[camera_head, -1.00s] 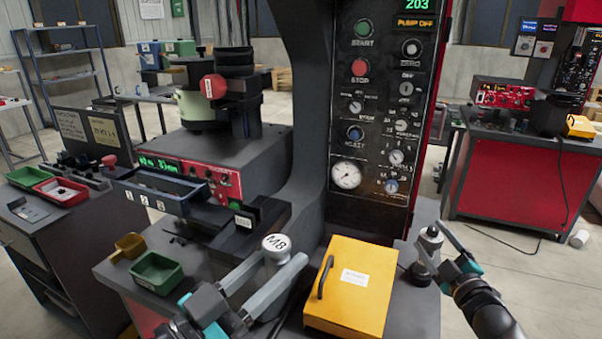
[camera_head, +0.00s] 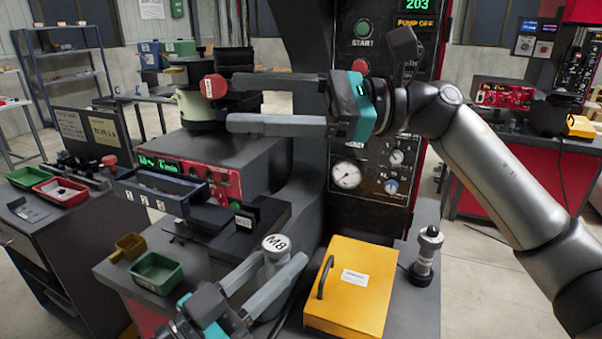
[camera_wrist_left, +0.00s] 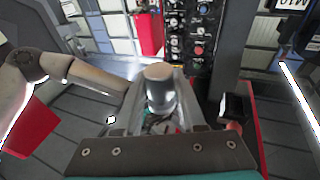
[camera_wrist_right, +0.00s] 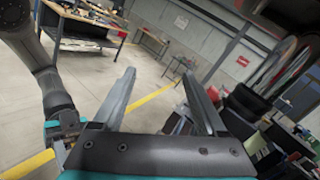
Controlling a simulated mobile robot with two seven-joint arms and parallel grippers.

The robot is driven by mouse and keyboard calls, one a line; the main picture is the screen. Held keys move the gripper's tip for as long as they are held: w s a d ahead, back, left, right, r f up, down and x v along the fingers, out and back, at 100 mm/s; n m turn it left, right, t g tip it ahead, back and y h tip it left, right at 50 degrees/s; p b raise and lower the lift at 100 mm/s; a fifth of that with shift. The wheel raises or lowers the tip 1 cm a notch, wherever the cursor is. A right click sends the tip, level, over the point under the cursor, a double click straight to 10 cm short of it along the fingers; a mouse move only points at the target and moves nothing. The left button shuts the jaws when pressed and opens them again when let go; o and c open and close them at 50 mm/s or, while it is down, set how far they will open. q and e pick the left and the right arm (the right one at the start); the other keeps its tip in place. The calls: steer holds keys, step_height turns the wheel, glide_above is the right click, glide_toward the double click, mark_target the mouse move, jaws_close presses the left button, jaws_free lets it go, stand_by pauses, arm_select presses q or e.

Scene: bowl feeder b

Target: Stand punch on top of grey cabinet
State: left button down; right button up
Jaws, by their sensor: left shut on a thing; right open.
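My left gripper (camera_head: 278,262) has its two fingers around a pale grey cylinder with a white top labelled M8 (camera_head: 275,243), above the dark worktop. The cylinder's lower part is hidden; it also shows in the left wrist view (camera_wrist_left: 158,88). A dark, silver-topped post (camera_head: 427,255) stands upright on the worktop, right of the yellow box. I cannot tell which of the two is the punch. My right gripper (camera_head: 230,98) is open and empty, high in front of the machine, fingers pointing left. A grey cabinet (camera_head: 85,235) with drawers stands at the left.
The yellow box (camera_head: 345,312) with a handle sits on the worktop. A green bin (camera_head: 157,272) and a small brown bin (camera_head: 130,246) are at its left. The cabinet top carries a red tray (camera_head: 60,191) and other small items. A control panel (camera_head: 370,215) rises behind.

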steer(key=s+a+f+n+g+h, duration=0.1)
steer(key=s+a+n+h, duration=0.1)
steer(key=s+n+h, duration=0.3)
arm_select(q)
steer(key=shift+r, duration=0.1)
arm_select(e)
steer(key=n+t+h, duration=0.8)
steer(key=n+h, duration=0.3)
steer(key=n, duration=0.3)
glide_toward(277, 245)
steer(key=x, duration=0.9)
steer(key=shift+w+a+f, duration=0.1)
steer(key=shift+f, duration=0.25)
